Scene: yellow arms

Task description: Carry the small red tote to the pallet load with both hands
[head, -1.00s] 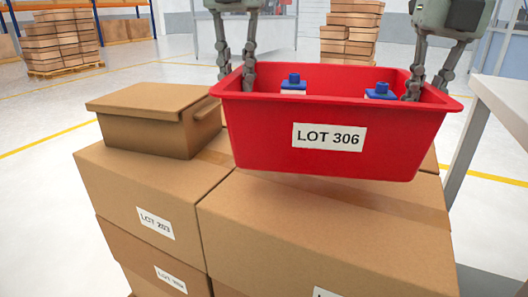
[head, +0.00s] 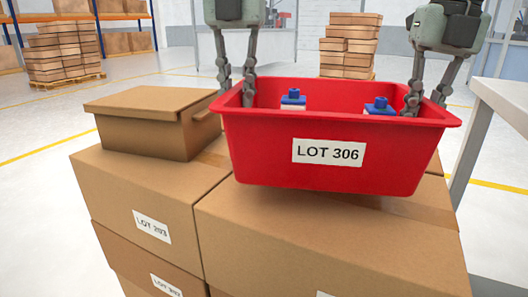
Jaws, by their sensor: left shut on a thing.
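The small red tote (head: 260,165), labelled LOT 306, is roughly level over the right side of the carton stack (head: 320,240) in the head view. Its underside is close to the carton top; I cannot tell whether they touch. My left gripper (head: 236,98) is shut on the tote's left rim, with a finger inside. My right gripper (head: 425,102) has its fingers at the right rim, one inside and the other toward the outside, and appears shut on it. Two blue-topped items, left (head: 293,98) and right (head: 380,106), are inside the tote.
A lidded brown box (head: 150,130) stands on the stack's left rear, just left of the tote. A pale table (head: 505,105) is at the right edge. Loaded pallets (head: 65,55) and (head: 348,45) stand far back. Open floor lies left of the stack.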

